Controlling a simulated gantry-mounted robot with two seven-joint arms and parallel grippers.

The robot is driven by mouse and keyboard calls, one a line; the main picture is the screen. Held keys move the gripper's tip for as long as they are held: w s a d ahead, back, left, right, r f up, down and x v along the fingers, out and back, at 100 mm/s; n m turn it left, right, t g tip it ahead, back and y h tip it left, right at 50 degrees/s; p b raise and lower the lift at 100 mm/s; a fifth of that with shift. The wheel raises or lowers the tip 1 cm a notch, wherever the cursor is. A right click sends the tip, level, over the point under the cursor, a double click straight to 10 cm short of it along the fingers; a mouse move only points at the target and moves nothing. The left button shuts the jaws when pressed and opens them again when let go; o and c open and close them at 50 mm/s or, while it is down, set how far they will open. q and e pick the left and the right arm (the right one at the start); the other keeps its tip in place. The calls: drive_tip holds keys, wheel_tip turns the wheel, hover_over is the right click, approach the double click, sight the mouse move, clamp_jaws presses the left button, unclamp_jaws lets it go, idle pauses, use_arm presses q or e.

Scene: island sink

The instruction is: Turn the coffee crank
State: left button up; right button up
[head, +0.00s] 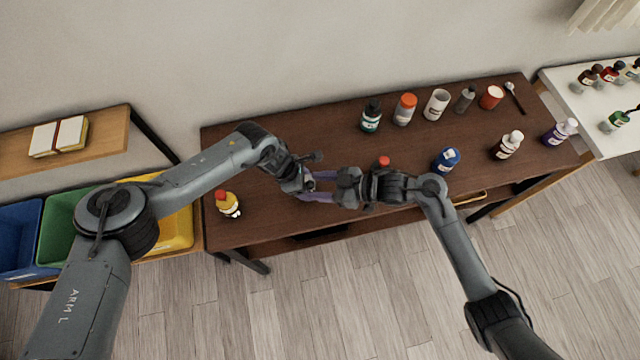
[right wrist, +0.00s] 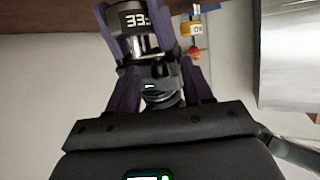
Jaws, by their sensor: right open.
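In the head view my left gripper (head: 308,186) and my right gripper (head: 330,188) meet nearly tip to tip over the left half of the dark desk. In the right wrist view my right gripper (right wrist: 160,80) has its purple fingers spread apart. A dark cylinder with white "33" digits (right wrist: 136,20) and a silver part below it show between and beyond the fingers. I cannot tell whether either gripper touches it. No crank handle can be made out; the grippers hide that spot in the head view. Whether my left gripper is open or shut is unclear.
The dark desk (head: 270,205) holds a yellow bottle with red cap (head: 227,204), a blue bottle (head: 446,159), a brown bottle (head: 507,145) and a purple bottle (head: 560,131). Several containers line its back. A red-topped item (head: 383,161) stands behind my right gripper. Bins stand left.

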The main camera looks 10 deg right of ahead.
drive_tip(key=v, duration=1.2)
